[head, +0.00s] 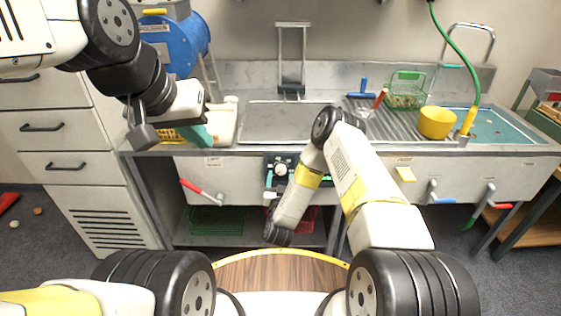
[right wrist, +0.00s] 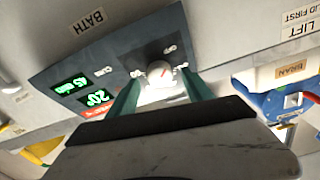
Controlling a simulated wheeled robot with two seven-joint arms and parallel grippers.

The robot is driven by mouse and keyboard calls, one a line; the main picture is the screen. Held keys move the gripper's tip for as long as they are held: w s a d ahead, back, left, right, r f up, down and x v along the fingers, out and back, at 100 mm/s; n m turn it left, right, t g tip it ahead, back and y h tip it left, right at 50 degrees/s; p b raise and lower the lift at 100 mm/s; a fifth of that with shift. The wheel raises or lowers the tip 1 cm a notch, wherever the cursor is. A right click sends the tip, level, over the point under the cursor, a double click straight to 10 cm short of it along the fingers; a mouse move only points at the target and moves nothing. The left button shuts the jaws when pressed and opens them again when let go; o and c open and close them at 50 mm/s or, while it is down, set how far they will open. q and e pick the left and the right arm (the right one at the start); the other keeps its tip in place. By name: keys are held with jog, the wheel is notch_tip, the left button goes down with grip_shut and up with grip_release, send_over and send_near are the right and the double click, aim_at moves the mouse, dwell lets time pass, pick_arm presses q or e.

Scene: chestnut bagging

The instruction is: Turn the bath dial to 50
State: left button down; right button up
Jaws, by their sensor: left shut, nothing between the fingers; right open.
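The bath control panel (head: 270,165) is on the front of the steel sink unit in the head view. In the right wrist view the panel (right wrist: 60,72), under a BATH label (right wrist: 88,22), has green displays that seem to read 45 min and 20°. The white dial (right wrist: 160,74) has a thin red mark. My right gripper (right wrist: 161,82) is open, with one teal finger on each side of the dial; contact cannot be told. My left gripper (head: 203,138) is shut and empty near the white container at left.
A yellow bowl (head: 436,122) and a green basket (head: 406,91) stand on the right of the sink unit. A red-handled lever (head: 203,192) juts from its front at left, with other levers at right. A blue drum (head: 176,42) stands behind.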

aim_at(281, 169)
jog(key=shift+w, duration=1.1)
jog(key=shift+c, duration=0.2)
grip_shut()
